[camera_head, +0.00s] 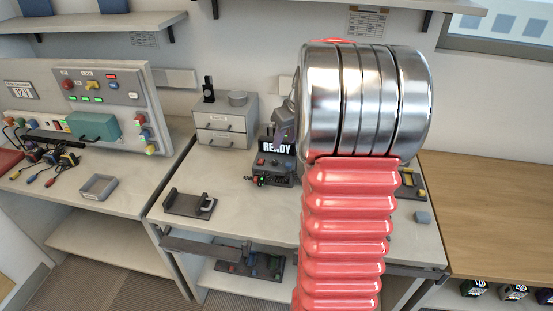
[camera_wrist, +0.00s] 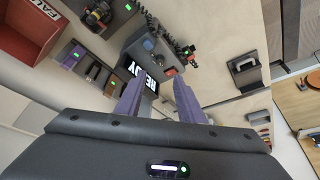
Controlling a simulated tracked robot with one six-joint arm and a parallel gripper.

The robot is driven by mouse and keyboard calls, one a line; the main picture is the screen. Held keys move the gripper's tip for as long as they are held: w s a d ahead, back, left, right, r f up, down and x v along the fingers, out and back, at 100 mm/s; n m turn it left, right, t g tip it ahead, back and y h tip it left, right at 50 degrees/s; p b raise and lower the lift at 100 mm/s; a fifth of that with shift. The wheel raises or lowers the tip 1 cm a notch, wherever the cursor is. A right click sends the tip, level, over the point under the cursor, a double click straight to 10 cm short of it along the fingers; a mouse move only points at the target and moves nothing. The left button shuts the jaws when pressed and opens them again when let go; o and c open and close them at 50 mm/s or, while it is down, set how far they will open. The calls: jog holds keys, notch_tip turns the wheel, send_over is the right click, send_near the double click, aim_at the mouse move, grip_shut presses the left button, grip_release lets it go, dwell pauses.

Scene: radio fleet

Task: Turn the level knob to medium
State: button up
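A small dark device (camera_head: 272,170) with a bright READY screen (camera_head: 276,147) stands on the middle table, with red and blue controls on its front. In the wrist view the device (camera_wrist: 160,45) is ahead of my gripper, with the READY screen (camera_wrist: 148,74) partly between the fingers. I cannot single out the level knob; the controls are too small. My gripper (camera_wrist: 161,82) has two purple fingers spread apart with nothing held between them. In the head view my red and silver arm hides most of the gripper and part of the table behind it.
A black holder (camera_head: 188,203) lies front left. On the left bench are a control panel (camera_head: 103,83), a grey tray (camera_head: 98,187) and cables. The wooden top (camera_head: 495,205) at right looks clear. A red bin (camera_wrist: 28,28) shows in the wrist view.

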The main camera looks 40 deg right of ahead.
aim_at(276, 161)
jog(key=x, duration=1.2)
jog(key=shift+c, duration=0.5)
grip_shut()
